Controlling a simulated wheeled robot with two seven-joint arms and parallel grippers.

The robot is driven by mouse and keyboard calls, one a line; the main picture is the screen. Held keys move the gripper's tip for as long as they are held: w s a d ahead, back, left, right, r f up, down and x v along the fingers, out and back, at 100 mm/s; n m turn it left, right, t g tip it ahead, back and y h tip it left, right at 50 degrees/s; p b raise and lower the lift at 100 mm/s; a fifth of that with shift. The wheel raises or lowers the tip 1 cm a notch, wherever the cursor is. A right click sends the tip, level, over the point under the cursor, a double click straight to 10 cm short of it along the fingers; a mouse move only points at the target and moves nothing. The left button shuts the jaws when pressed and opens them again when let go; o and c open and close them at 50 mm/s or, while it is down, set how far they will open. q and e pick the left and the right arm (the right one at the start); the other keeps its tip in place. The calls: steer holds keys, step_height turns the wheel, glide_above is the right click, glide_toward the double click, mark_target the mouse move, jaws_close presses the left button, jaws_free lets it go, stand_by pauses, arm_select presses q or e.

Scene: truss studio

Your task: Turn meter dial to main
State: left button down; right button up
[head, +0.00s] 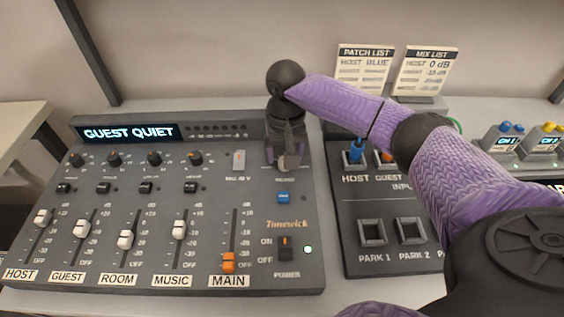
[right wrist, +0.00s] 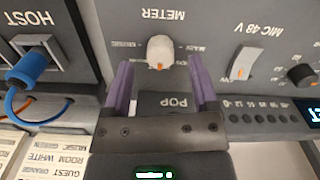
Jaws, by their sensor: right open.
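The meter dial is a small off-white knob with an orange pointer mark, on the grey mixer panel (head: 205,258). In the right wrist view the meter dial (right wrist: 160,52) sits between and just beyond my open fingers, under the word METER, with partly readable labels on each side. The picture there is upside down. My right gripper (right wrist: 161,85) has purple fingers, apart, one on each side of the dial's line. In the head view my right gripper (head: 284,160) points down over the dial (head: 287,163), which it partly hides. My left gripper is not in view.
Close by are the MIC 48 V switch (head: 239,160), a blue button (head: 283,197) and the display reading GUEST QUIET (head: 128,132). The patch box (head: 345,215) with a blue plug (head: 354,152) stands to the right. Two cards (head: 430,72) stand behind.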

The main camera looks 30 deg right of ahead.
step_height(320, 180, down, 2)
steer(key=shift+f, duration=0.2)
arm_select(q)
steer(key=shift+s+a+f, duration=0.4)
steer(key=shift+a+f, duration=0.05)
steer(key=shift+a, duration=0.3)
